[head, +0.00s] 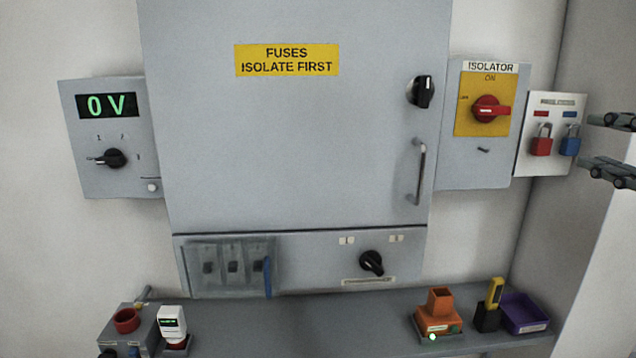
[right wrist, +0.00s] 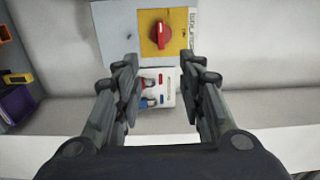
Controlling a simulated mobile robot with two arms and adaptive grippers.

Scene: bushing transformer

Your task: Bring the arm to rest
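My right gripper (head: 612,148) is at the right edge of the head view, its two fingers spread apart. In the right wrist view the same gripper (right wrist: 158,85) is open with nothing between its fingertips. Beyond it is the white padlock board (head: 550,112), with a red padlock (head: 541,144) and a blue padlock (head: 570,143). The isolator (head: 478,125) has a red handle (head: 490,110) lying sideways on a yellow plate; it also shows in the right wrist view (right wrist: 161,31). My left gripper is not in view.
The grey fuse cabinet (head: 300,140) has its door closed. A 0 V display panel (head: 105,135) hangs at left. The shelf (head: 330,318) carries an orange holder (head: 438,314), a yellow tool (head: 495,291), a purple bin (head: 524,313) and a white device (head: 172,322). The shelf's middle is clear.

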